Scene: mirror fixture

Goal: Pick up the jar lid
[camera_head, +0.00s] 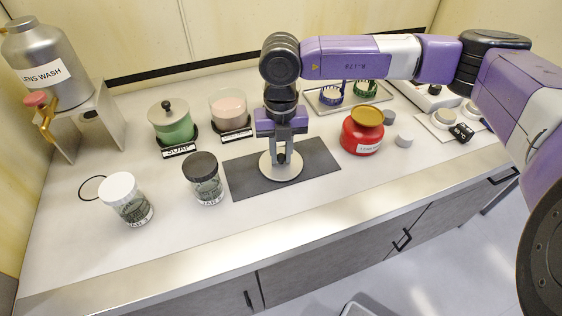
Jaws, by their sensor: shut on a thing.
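The jar lid (281,175) is a pale, flat metallic disc with a dark knob at its centre. It is over the dark grey mat (240,180); I cannot tell whether it rests on the mat or is just above it. My gripper (281,158) points straight down and is shut on the lid's knob, which its fingers partly hide. A jar with pink contents (229,108) stands behind and left of the mat and shows no lid. A green soap jar (173,125) to its left wears a metallic lid with a dark knob.
A black-capped jar (204,185) stands close left of the mat, with a white-capped jar (128,202) farther left. A red jar (362,135) stands right of the mat. A metal tray (320,103) lies behind. The lens wash tank (42,70) is at far left.

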